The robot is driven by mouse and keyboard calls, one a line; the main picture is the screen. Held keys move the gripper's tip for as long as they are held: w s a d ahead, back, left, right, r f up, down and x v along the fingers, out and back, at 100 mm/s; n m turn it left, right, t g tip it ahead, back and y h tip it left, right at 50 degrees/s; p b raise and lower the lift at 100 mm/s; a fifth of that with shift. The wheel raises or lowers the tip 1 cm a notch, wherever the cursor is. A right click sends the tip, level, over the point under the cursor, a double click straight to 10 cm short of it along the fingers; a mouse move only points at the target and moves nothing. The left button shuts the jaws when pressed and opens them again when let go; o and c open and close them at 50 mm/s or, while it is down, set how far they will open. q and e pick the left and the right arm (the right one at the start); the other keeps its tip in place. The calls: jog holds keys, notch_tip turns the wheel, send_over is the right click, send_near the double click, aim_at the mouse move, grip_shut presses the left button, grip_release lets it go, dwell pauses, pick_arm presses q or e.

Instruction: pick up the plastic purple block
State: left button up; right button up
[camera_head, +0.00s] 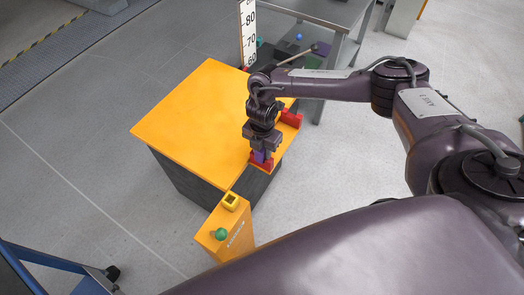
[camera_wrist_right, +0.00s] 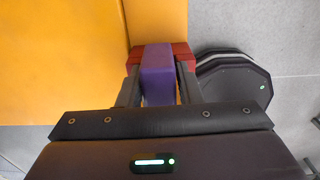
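The purple block (camera_wrist_right: 158,72) stands between the two fingers of my right gripper (camera_wrist_right: 159,82) in the right wrist view. The fingers lie close along both of its sides; I cannot tell whether they press on it. A red piece (camera_wrist_right: 180,52) shows behind and beside the block. In the head view my right gripper (camera_head: 262,152) points down at the near right corner of the orange table top, with the purple block (camera_head: 259,157) mostly hidden under it, just above a red piece (camera_head: 262,166). My left gripper is not in view.
The orange table top (camera_head: 190,115) is mostly bare. A red holder (camera_head: 291,119) sits at its right edge. An orange post (camera_head: 222,232) with a green button (camera_head: 220,234) stands in front. A white ruler (camera_head: 248,32) and grey bench (camera_head: 318,12) are behind.

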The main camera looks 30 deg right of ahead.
jog(key=c, duration=0.6)
jog(key=shift+r, duration=0.1)
